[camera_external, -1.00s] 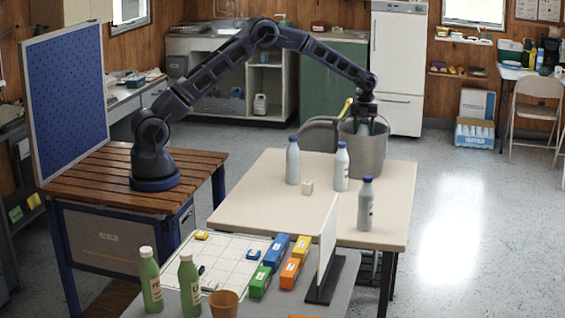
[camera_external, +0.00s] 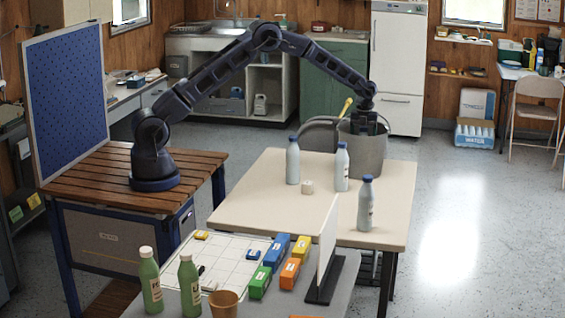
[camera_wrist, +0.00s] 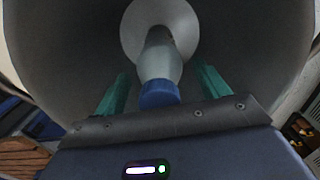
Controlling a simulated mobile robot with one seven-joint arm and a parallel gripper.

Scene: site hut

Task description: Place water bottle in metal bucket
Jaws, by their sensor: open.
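The grey metal bucket (camera_external: 372,158) stands at the back right of the cream table. My gripper (camera_external: 364,130) points down into its mouth, with the fingertips hidden by the rim. In the wrist view the bucket's dark inner wall (camera_wrist: 60,50) surrounds a pale water bottle (camera_wrist: 161,62) with a blue cap. The teal fingers of my gripper (camera_wrist: 160,85) are apart, one on each side of the bottle, with gaps showing. Whether the bottle's base touches the bucket floor is unclear. Three more blue-capped bottles stand upright on the table: left (camera_external: 292,162), middle (camera_external: 341,168), and front right (camera_external: 366,205).
A small white block (camera_external: 308,187) lies on the cream table (camera_external: 260,200). The front table holds green bottles (camera_external: 151,282), coloured boxes (camera_external: 273,265) and an upright white panel (camera_external: 327,245).

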